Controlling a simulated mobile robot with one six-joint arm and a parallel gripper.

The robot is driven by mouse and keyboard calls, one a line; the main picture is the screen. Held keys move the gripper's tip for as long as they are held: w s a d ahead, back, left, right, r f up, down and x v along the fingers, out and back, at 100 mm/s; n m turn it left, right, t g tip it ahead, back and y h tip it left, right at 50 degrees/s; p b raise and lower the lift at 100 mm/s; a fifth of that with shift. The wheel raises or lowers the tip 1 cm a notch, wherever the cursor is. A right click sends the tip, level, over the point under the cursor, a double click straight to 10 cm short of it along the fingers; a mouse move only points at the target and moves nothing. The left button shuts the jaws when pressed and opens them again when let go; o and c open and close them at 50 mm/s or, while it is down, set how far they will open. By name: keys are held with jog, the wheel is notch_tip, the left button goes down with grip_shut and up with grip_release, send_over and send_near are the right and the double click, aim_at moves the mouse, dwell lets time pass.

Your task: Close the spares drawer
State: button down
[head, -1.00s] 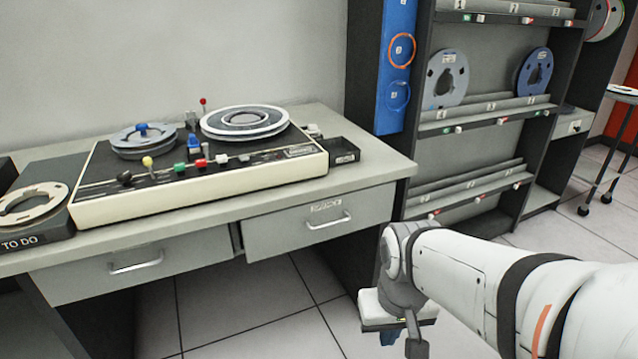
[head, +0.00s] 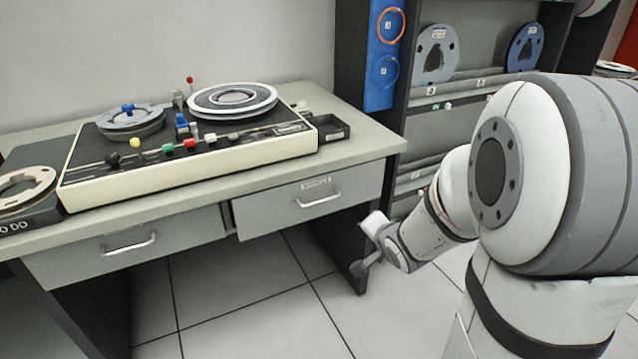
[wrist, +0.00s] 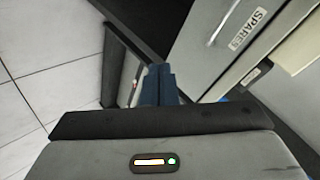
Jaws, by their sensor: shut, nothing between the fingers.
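The spares drawer (head: 270,208) is the grey right-hand drawer under the desk top, with a bar handle (head: 318,200) and a small label above it. Its front appears to stand out a little from the desk, with a dark gap at its left edge; how far is hard to tell. The word SPARES shows on its label (wrist: 248,30) at the upper right of the wrist view. My gripper's blue fingers (wrist: 158,90) are shut and empty, apart from the drawer front.
A second drawer (head: 100,258) is at the left of the desk. The desk top (head: 350,158) carries a tape deck (head: 190,170) and a small black tray (head: 332,130). A shelf rack (head: 425,120) with reels stands to the right. The floor before the desk is clear.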

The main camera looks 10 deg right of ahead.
jog(key=w+a+m+t+y, duration=0.1)
jog(key=w+m+t+y, duration=0.1)
jog(key=m+y+b, duration=0.2)
jog(key=b, duration=0.3)
send_near(319, 194)
jog(key=shift+w+a+f, duration=0.2)
jog(key=shift+w+f, duration=0.25)
jog(key=shift+f, duration=0.4)
jog(key=shift+w+a+f, duration=0.15)
jog(key=shift+w+f, duration=0.35)
jog(key=shift+f, duration=0.35)
jog(key=w+p, duration=0.1)
jog(key=w, duration=0.1)
jog(key=w+a+p, duration=0.1)
jog(key=w+p, duration=0.1)
jog(key=shift+a+r, duration=0.1)
jog(key=shift+a, duration=0.1)
jog(key=shift+t, duration=0.3)
jog(key=shift+r, duration=0.1)
